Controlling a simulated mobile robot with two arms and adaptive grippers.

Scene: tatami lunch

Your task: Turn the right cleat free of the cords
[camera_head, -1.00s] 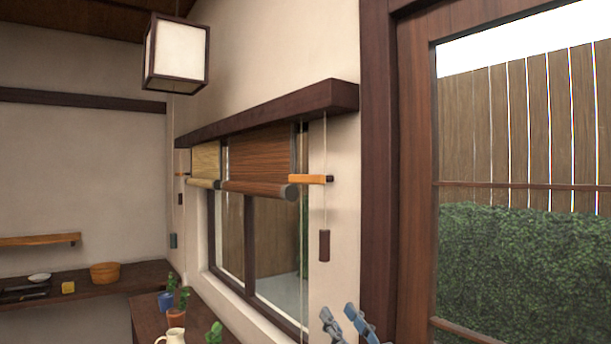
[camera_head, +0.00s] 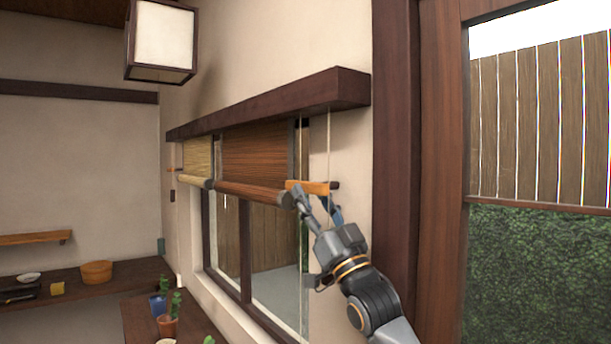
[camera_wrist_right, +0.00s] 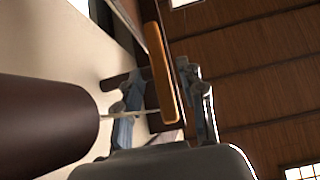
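The right cleat (camera_head: 308,187) is an orange wooden bar on the wall beside the brown blind, lying roughly level. A thin pale cord (camera_head: 329,140) runs down past its right end. My right gripper (camera_head: 318,204) is at the cleat from below. In the wrist view, the right gripper (camera_wrist_right: 162,108) is open, its fingers on either side of the cleat (camera_wrist_right: 163,80), with gaps visible. A dark brown cord weight (camera_wrist_right: 45,125) fills the left of that view. Whether the cords are wrapped on the cleat is unclear. My left gripper is not in view.
The brown blind (camera_head: 255,155) and yellow blind (camera_head: 198,160) hang rolled part-way under a dark beam (camera_head: 280,105). The left cleat (camera_head: 173,170) is far off. A dark door frame (camera_head: 395,150) stands right of my arm. Potted cacti (camera_head: 168,325) stand below the window.

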